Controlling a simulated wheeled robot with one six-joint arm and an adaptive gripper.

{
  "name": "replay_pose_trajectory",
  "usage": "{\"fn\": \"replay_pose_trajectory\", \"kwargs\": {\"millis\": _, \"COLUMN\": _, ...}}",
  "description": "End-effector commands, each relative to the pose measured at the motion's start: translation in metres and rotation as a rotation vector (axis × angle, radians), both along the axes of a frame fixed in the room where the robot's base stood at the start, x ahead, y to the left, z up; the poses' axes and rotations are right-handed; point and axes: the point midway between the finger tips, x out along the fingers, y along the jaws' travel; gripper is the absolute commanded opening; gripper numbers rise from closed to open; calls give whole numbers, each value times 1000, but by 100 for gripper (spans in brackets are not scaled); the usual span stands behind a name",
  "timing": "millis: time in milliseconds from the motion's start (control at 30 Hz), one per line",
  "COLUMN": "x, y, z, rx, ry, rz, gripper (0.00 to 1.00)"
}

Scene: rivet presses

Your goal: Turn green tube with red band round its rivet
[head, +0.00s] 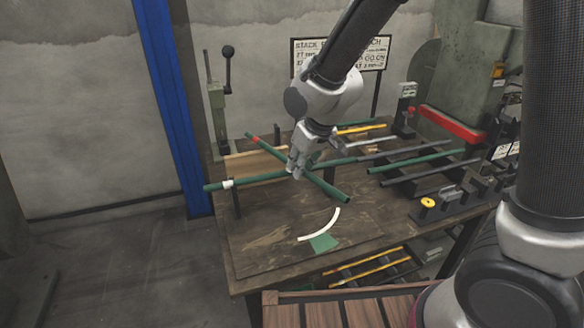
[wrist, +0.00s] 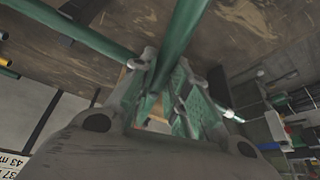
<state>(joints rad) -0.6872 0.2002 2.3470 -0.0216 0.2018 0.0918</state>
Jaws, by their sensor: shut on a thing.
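The green tube with the red band (head: 331,190) lies slantwise over the workbench in the head view, its red band at the far left end and its plain end toward the front right. It crosses another green tube with a white band (head: 258,179). My gripper (head: 297,174) is at the crossing, shut on the red-banded tube. In the wrist view that tube (wrist: 182,32) runs up from between my fingers (wrist: 165,95); the white-banded tube (wrist: 72,26) passes behind them. The rivet is hidden by my gripper.
A white arc (head: 325,226) and a green patch (head: 323,243) are marked on the bench top (head: 265,238) in front of the tubes. Dark bars and another green tube (head: 415,162) lie at the right. A lever press (head: 216,100) stands behind left.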

Motion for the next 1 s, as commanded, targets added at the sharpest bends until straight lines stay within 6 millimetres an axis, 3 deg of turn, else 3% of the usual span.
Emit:
{"fn": "replay_pose_trajectory", "kwargs": {"millis": 467, "x": 0, "y": 1, "z": 0, "rx": 0, "ry": -1, "rz": -17, "gripper": 0}}
{"fn": "replay_pose_trajectory", "kwargs": {"millis": 900, "x": -2, "y": 4, "z": 0, "rx": 0, "ry": -1, "rz": -154, "gripper": 0}}
{"fn": "replay_pose_trajectory", "kwargs": {"millis": 933, "x": -2, "y": 4, "z": 0, "rx": 0, "ry": 0, "rz": -155, "gripper": 20}}
{"fn": "replay_pose_trajectory", "kwargs": {"millis": 1000, "x": -2, "y": 4, "z": 0, "rx": 0, "ry": 0, "rz": -155, "gripper": 33}}
